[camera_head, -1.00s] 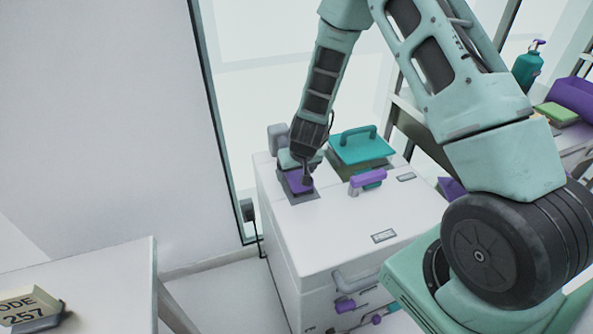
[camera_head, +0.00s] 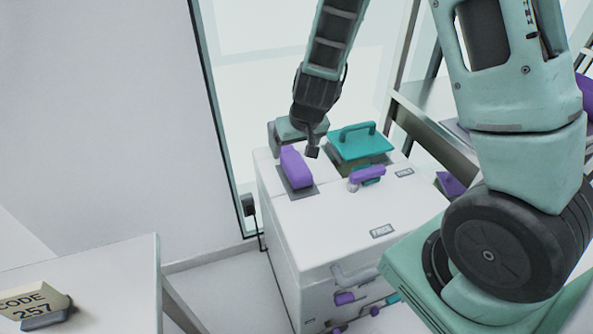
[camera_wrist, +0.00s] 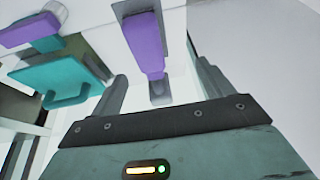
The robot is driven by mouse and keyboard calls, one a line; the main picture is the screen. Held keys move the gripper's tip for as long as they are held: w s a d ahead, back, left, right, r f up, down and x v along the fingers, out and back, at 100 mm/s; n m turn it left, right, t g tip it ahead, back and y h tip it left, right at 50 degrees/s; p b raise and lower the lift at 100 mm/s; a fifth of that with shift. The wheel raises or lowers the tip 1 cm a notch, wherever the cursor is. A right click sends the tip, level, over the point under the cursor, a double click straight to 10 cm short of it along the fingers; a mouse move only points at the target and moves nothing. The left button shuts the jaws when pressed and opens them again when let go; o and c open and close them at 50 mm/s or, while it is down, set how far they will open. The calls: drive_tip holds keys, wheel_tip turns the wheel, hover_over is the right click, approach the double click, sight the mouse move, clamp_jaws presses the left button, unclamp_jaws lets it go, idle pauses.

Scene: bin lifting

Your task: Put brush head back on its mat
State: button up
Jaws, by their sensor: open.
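A purple block, which looks like the brush head (camera_head: 294,167), lies on a dark grey mat (camera_head: 300,193) on top of the white cabinet. Part of the mat is hidden under it. My gripper (camera_head: 312,152) is above the cabinet, just right of the purple block in the head view, and appears apart from it. In the wrist view the purple block (camera_wrist: 146,42) lies ahead, between the two spread fingers (camera_wrist: 157,75). The fingers are open and hold nothing.
A teal lidded box with a handle (camera_head: 358,143) stands behind on the cabinet (camera_head: 340,225). A purple-handled tool (camera_head: 367,174) lies right of the mat. The cabinet's front top is mostly clear. A white table (camera_head: 110,275) is at lower left.

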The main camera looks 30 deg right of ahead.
drive_tip(key=s+a+r+n+g+y, duration=0.1)
drive_tip(key=s+a+r+n+y, duration=0.2)
drive_tip(key=s+a, duration=0.4)
drive_tip(key=s+a+r+n+g, duration=0.15)
drive_tip(key=s+a+r, duration=0.3)
drive_tip(key=a, duration=0.45)
drive_tip(key=s+r+n+g+h, duration=0.1)
drive_tip(key=s+r+n, duration=0.1)
drive_tip(key=s, duration=0.5)
drive_tip(key=s+a+r+n+g+h, duration=0.1)
drive_tip(key=s+r+n, duration=0.2)
drive_tip(key=s, duration=0.5)
drive_tip(key=shift+a, duration=0.15)
